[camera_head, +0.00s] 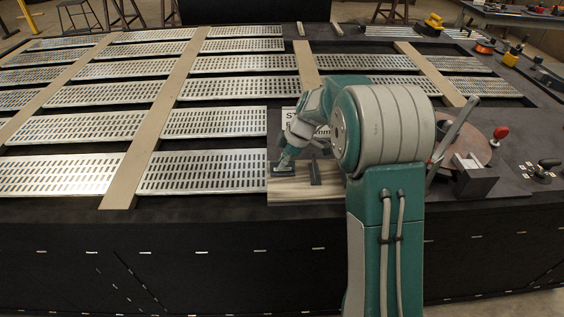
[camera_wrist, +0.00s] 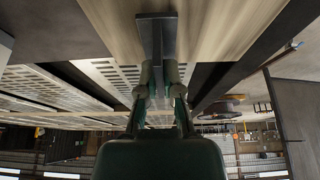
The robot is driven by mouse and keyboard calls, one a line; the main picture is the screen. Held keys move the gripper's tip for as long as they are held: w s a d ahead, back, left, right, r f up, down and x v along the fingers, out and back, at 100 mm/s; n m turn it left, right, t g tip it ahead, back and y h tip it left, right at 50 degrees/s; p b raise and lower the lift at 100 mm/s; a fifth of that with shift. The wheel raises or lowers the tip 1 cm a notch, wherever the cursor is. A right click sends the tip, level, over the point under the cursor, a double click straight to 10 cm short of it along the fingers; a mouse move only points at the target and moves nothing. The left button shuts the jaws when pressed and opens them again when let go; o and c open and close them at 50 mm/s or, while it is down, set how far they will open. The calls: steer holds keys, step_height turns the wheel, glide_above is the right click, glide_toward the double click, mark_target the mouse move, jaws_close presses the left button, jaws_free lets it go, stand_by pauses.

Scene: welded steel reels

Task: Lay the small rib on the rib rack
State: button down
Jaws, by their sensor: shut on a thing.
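My gripper (camera_head: 284,162) is low over the left part of a striped wooden board (camera_head: 300,191) at the front of the table. It is shut on a small dark rib (camera_head: 283,169). In the wrist view, the fingers (camera_wrist: 160,82) close around the narrow part of this dark T-shaped piece (camera_wrist: 156,35), with pale wood behind it. I cannot tell whether the rib touches the board. Another dark piece (camera_head: 315,173) stands on the board to the right, apart from my gripper. I cannot make out for sure which thing is the rib rack.
A partly hidden white sign (camera_head: 290,118) stands behind the board. Slotted metal panels (camera_head: 75,172) and long tan strips (camera_head: 150,130) cover the table at left. A round brown reel part (camera_head: 470,130), a dark block (camera_head: 476,181) and a red-knobbed clamp (camera_head: 500,133) are at right.

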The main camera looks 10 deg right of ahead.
steer(key=shift+f, duration=0.15)
stand_by(0.6)
steer(key=c, duration=0.7)
jaws_free()
steer(key=shift+r, duration=3)
